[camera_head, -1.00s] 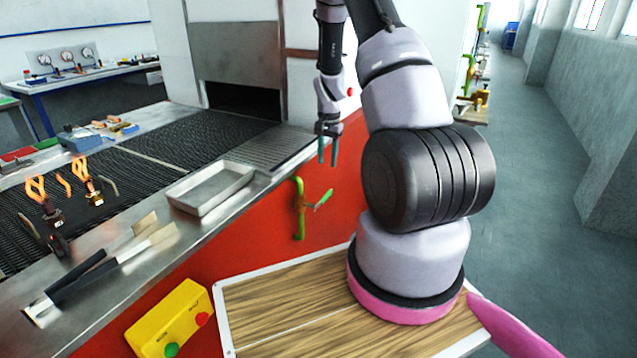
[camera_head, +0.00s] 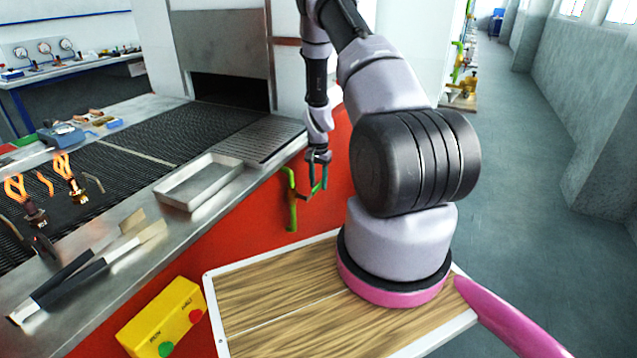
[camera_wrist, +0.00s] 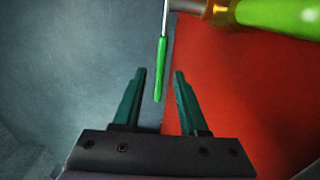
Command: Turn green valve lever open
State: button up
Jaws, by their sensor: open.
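The green valve lever (camera_wrist: 161,70) shows in the wrist view as a thin green handle hanging from a metal stem. Its lower end lies between the tips of my open gripper (camera_wrist: 157,72), with a gap on each side. The green valve pipe (camera_wrist: 285,14) with a brass fitting is at the top right. In the head view the green pipe (camera_head: 291,205) stands upright in front of the red panel, and my gripper (camera_head: 318,180) is just right of it. The lever is hard to make out there, partly behind the teal fingers.
The red panel (camera_head: 240,240) runs under the steel counter. A metal tray (camera_head: 198,182) sits on the counter edge, near tongs or spatulas (camera_head: 90,265). A yellow button box (camera_head: 165,318) is at lower left. The aisle floor (camera_head: 520,200) on the right is clear.

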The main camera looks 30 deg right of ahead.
grip_shut()
dwell(1.5)
